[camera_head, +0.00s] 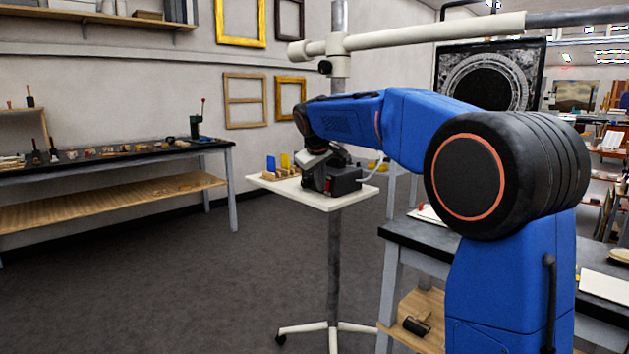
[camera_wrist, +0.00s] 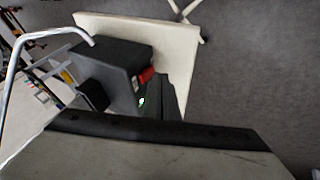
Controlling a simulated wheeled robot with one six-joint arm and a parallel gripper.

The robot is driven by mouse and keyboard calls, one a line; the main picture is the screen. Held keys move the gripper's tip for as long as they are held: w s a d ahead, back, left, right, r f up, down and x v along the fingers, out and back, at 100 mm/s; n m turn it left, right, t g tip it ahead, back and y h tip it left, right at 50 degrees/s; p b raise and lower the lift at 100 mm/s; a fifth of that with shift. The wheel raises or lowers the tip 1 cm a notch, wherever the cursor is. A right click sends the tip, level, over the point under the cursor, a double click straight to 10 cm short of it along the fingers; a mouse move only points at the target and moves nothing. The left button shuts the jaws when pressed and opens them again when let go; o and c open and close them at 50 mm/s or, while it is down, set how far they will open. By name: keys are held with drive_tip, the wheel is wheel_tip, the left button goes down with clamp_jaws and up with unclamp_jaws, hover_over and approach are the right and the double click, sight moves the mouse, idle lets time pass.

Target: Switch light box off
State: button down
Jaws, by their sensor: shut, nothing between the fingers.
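The light box (camera_head: 345,179) is a dark grey box on a small white stand shelf, with a pale cable curving from its right side. A red switch (camera_head: 328,184) shows on its near face. In the wrist view the box (camera_wrist: 112,60) sits at the upper left, with the red switch (camera_wrist: 146,77) on its side. My gripper (camera_head: 318,168) is at the box, its fingers partly hidden. In the wrist view my gripper's dark fingers (camera_wrist: 165,108) are shut and empty, close beside the red switch; I cannot tell whether they touch. A small whitish-green spot shows by the fingers.
The white shelf (camera_head: 262,181) stands on a wheeled pole and also holds blue and yellow pieces on wooden blocks (camera_head: 282,172). A long workbench (camera_head: 110,158) is at the left. A dark-topped table (camera_head: 415,238) is at the right, by my arm. The floor at left is clear.

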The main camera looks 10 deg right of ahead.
drive_tip(key=shift+w+d, duration=0.2)
drive_tip(key=shift+d, duration=0.15)
drive_tip(key=shift+f, duration=0.1)
drive_tip(key=shift+d+f, duration=0.15)
drive_tip(key=shift+d, duration=0.1)
drive_tip(key=shift+a, duration=0.1)
drive_tip(key=shift+w, duration=0.1)
drive_tip(key=shift+r, duration=0.9)
